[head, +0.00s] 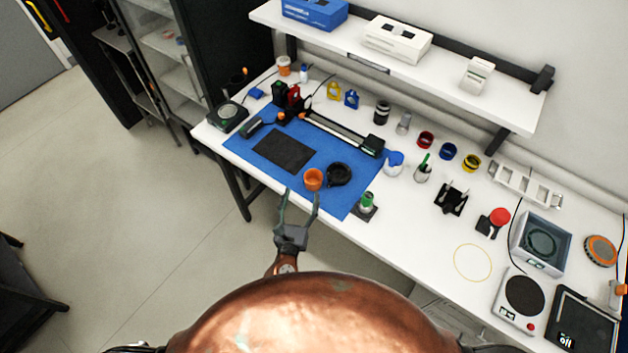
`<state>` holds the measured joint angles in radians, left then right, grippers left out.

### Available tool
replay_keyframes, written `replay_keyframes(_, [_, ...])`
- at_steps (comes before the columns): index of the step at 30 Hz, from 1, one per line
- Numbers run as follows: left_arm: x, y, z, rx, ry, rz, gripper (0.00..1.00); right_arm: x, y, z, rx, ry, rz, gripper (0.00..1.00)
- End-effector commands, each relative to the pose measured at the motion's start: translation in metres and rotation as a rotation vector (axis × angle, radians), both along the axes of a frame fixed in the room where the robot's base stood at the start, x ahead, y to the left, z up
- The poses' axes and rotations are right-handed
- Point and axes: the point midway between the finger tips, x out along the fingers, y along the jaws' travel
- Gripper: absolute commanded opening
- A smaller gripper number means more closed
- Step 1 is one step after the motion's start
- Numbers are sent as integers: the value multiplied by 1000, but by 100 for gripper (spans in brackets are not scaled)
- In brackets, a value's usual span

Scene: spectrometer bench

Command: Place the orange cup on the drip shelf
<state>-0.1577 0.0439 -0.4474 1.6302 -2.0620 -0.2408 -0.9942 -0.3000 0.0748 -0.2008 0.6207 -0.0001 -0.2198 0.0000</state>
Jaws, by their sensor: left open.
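The orange cup (313,179) stands upright on the blue mat (240,150), near its front edge, just left of a round black dish (339,174). My left gripper (301,194) is open at the front edge of the bench. Its two fingers point toward the cup; the right fingertip is close to the cup, and I cannot tell whether it touches. Nothing is held. No part is clearly recognisable as the drip shelf; a white rack (526,188) with several openings stands at the back right. My right gripper is not in view.
A green-topped vial (367,201) stands right of the dish on a dark base. A black pad (283,151) lies on the mat. A white hotplate (522,298) and a glass-sided box (541,243) stand at the right. The bench inside the yellow ring (473,263) is clear.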

Motion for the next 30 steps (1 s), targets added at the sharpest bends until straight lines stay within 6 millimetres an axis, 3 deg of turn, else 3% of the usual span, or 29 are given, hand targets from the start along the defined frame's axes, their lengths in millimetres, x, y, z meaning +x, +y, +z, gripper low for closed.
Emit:
replay_keyframes(3, [0,-18,3,86,-25,-40,63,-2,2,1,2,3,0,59])
replay_keyframes(6, [8,-24,2,105,-29,-49,63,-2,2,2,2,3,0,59])
replay_keyframes(21, [67,-39,8,101,-27,-47,63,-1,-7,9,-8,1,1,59])
replay_keyframes(30, [73,-40,7,99,-27,-46,63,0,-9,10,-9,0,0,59])
